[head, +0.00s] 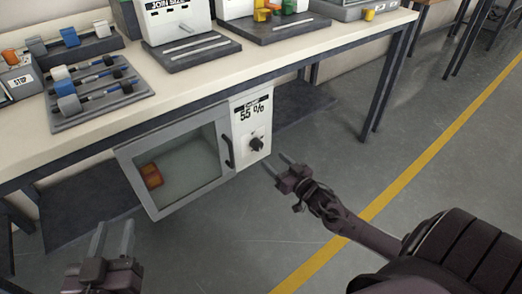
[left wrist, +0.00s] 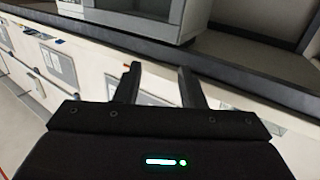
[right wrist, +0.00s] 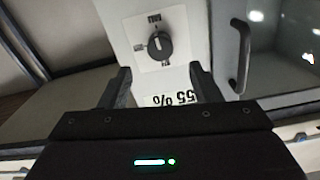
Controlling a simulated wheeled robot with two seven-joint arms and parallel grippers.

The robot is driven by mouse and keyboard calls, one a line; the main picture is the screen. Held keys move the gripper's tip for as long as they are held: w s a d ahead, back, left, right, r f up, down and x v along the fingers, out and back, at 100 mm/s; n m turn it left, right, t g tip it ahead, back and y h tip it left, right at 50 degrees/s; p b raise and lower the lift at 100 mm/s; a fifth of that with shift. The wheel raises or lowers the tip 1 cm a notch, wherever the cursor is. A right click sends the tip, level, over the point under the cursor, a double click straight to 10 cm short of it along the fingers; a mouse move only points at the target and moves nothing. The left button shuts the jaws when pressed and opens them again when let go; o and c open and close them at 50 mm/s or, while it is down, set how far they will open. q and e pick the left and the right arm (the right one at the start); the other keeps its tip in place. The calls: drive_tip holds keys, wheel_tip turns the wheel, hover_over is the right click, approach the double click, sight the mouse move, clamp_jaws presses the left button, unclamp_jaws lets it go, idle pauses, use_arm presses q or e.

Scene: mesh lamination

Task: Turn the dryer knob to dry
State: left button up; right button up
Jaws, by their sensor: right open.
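The dryer (head: 170,210) is a grey cabinet with a glass door under the workbench. Its white panel (head: 247,110) reads 55 %. The black knob (head: 256,143) sits on the lower part of that panel. My left gripper (head: 115,238) is open and empty, low in front of the dryer's left side.
An orange-red item (head: 152,176) lies inside the dryer behind the glass. The dryer's dark door handle (head: 227,151) is left of the panel. The workbench (head: 170,95) above holds racks and machines. The floor to the right is clear, with a yellow line (head: 400,180).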

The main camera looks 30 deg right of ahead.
sight(260, 148)
drive_tip(key=w+b, duration=0.1)
drive_tip(key=w, duration=0.2)
drive_tip(key=shift+a+f, duration=0.1)
drive_tip(key=shift+a, duration=0.05)
drive_tip(key=w+b, duration=0.1)
drive_tip(key=w, duration=0.2)
drive_tip(key=shift+w+a, duration=0.15)
drive_tip(key=shift+w, duration=0.15)
use_arm(q)
drive_tip(key=s+a+r+t+h, duration=0.1)
drive_tip(key=r+t, duration=0.3)
drive_tip(key=r, duration=0.4)
drive_tip(key=s+a+r+t+h, duration=0.1)
drive_tip(key=s+r+t+h, duration=0.2)
drive_tip(key=r, duration=0.5)
drive_tip(key=shift+a+r+t, duration=0.4)
drive_tip(key=shift+t, duration=0.4)
use_arm(e)
drive_tip(key=shift+w, duration=0.2)
